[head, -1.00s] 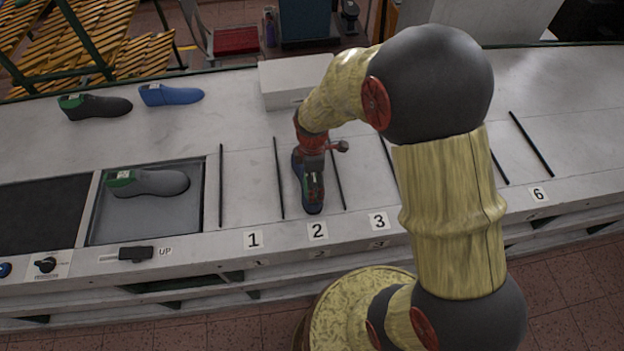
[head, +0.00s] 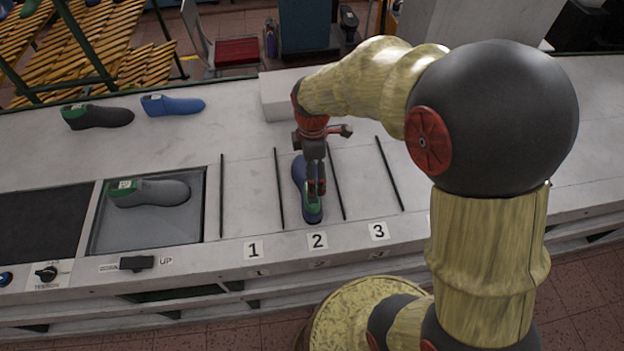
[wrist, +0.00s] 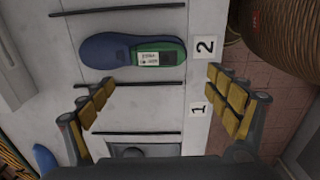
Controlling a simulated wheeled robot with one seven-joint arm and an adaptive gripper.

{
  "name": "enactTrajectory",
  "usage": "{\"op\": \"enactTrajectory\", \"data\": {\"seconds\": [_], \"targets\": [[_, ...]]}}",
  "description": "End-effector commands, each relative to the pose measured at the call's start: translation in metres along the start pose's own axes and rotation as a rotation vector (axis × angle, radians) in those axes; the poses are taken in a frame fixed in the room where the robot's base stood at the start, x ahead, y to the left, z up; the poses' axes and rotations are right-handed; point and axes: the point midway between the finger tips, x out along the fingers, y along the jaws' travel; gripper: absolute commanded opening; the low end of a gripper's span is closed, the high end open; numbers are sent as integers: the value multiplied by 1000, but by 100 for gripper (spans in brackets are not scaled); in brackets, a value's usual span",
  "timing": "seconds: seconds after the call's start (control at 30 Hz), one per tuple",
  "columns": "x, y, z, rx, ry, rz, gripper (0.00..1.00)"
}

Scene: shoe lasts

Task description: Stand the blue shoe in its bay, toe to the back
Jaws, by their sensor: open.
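A blue shoe last with a green heel part and a white label (head: 300,172) stands sole down in bay 2, between two black dividers. Its blue toe points to the back and its green heel is toward the number 2 plate; it also shows in the wrist view (wrist: 112,50). My gripper (head: 316,190) is above it and hides part of it. In the wrist view my gripper's fingers (wrist: 160,84) are spread wide with nothing between them, and the shoe lies beyond the tips. A second blue shoe (head: 175,105) stands at the back left of the bench.
A black shoe (head: 98,117) with a green heel part stands beside the second blue shoe. A grey shoe (head: 155,194) sits in a recessed tray (head: 120,240) at the left. Bays 1 and 3 look empty. A white block (head: 283,98) stands behind my gripper.

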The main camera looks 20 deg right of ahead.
Motion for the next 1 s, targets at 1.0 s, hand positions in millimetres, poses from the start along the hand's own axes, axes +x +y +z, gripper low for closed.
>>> {"op": "enactTrajectory", "data": {"seconds": [1.0], "targets": [[-202, -163, 40, 1337, 393, 319, 88]]}}
